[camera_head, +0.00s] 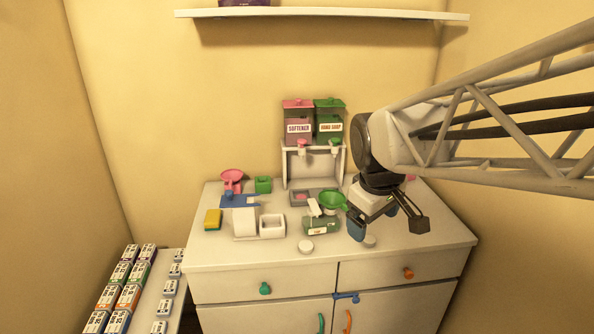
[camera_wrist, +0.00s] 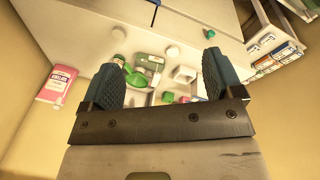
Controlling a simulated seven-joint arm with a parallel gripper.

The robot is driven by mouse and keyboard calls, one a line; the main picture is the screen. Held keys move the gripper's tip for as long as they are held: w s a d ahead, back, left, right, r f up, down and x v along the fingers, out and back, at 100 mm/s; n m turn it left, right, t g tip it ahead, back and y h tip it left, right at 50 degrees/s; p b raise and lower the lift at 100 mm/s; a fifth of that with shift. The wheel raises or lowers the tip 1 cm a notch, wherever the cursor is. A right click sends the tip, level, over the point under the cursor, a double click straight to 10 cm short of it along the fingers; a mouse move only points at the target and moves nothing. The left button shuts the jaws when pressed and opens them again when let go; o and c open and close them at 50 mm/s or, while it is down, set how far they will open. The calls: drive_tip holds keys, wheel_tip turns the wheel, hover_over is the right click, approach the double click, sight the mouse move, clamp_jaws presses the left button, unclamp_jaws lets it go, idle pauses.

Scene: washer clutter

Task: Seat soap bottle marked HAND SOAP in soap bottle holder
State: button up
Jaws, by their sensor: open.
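A squat green bottle (camera_head: 318,227) with a white top and a white label stands on the counter. Its label is too small to read. It also shows in the wrist view (camera_wrist: 149,61). My gripper (camera_head: 376,224) is open and empty, right of the bottle and above the counter. In the wrist view my gripper (camera_wrist: 163,60) has the bottle beyond its fingertips.
A green funnel (camera_head: 334,201) is close behind the bottle. White round lids (camera_head: 306,246) lie on the counter. A pink-lidded SOFTENER dispenser (camera_head: 298,121) stands beside the green one. A yellow sponge (camera_head: 213,220) lies at left. The counter's front edge is mostly clear.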

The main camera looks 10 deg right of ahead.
drive_tip(key=w+d+f+n, duration=0.2)
drive_tip(key=w+n, duration=0.3)
drive_tip(key=w, duration=0.7)
drive_tip(key=w+d+f+n+h, duration=0.1)
drive_tip(key=w+d+f+n, duration=0.2)
drive_tip(key=w, duration=1)
drive_tip(key=w+d+f+n+g+h, duration=0.1)
drive_tip(key=w+d+f+n, duration=0.2)
drive_tip(key=w+n, duration=0.5)
drive_tip(key=shift+w+f, duration=0.2)
drive_tip(key=shift+w, duration=0.65)
drive_tip(key=shift+w+f, duration=0.15)
drive_tip(key=shift+w, duration=0.7)
drive_tip(key=shift+w+f, duration=0.2)
drive_tip(key=shift+w, duration=0.65)
drive_tip(key=shift+w+f+n, duration=0.15)
drive_tip(key=shift+w+n, duration=0.15)
drive_tip(key=shift+f, duration=0.1)
drive_tip(key=shift+x, duration=1.2)
drive_tip(key=shift+d+f, duration=0.1)
drive_tip(key=shift+d+x, duration=0.2)
drive_tip(key=shift+x, duration=2.3)
drive_tip(key=shift+s, duration=0.1)
drive_tip(key=shift+c, duration=0.3)
